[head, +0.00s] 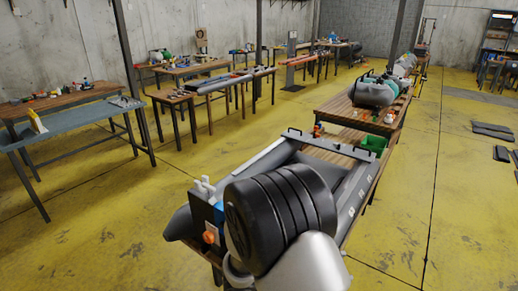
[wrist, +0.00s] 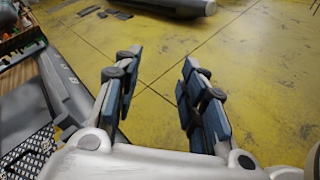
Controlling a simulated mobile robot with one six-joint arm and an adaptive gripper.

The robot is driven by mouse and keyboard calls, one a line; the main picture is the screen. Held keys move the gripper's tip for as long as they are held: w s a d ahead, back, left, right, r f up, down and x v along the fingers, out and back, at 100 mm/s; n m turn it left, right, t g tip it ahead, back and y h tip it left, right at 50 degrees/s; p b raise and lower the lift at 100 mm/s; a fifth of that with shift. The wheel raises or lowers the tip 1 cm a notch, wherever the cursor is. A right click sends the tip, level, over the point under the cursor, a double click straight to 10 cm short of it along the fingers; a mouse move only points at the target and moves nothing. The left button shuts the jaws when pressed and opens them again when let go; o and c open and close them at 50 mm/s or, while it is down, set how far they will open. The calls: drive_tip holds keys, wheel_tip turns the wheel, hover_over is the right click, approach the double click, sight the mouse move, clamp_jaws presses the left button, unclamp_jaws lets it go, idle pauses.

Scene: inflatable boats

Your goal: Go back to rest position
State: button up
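My gripper (wrist: 156,98) shows in the wrist view with its two blue-padded fingers spread apart. It is open, and nothing is between the fingers. Yellow floor (wrist: 153,60) shows beyond and between them. In the head view a part of my arm fills the lower middle, and the fingers cannot be made out there. A grey inflatable boat (head: 354,196) lies on a wooden table just behind my arm. Its side also shows at the left of the wrist view (wrist: 62,85), beside the left finger.
Wooden tables (head: 322,98) with boats and parts run along the back. A blue-grey workbench (head: 70,122) stands at left. A green bin (head: 374,143) sits beyond the boat. Dark flat pieces (head: 492,131) lie on the floor at right. The yellow floor (head: 110,215) at front left is clear.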

drive_tip(key=s+d+r+m+g+y, duration=0.35)
drive_tip(key=s+r+m+y, duration=0.45)
drive_tip(key=s, duration=0.5)
drive_tip(key=s+a+r+m+t+y, duration=0.4)
drive_tip(key=s+a+r+m+y, duration=0.2)
drive_tip(key=s+a+m, duration=0.1)
drive_tip(key=shift+s+a+r+m+t+y, duration=0.2)
drive_tip(key=shift+s+a+m+t+y, duration=0.25)
drive_tip(key=shift+a, duration=0.3)
drive_tip(key=shift+w, duration=0.1)
idle(1.1)
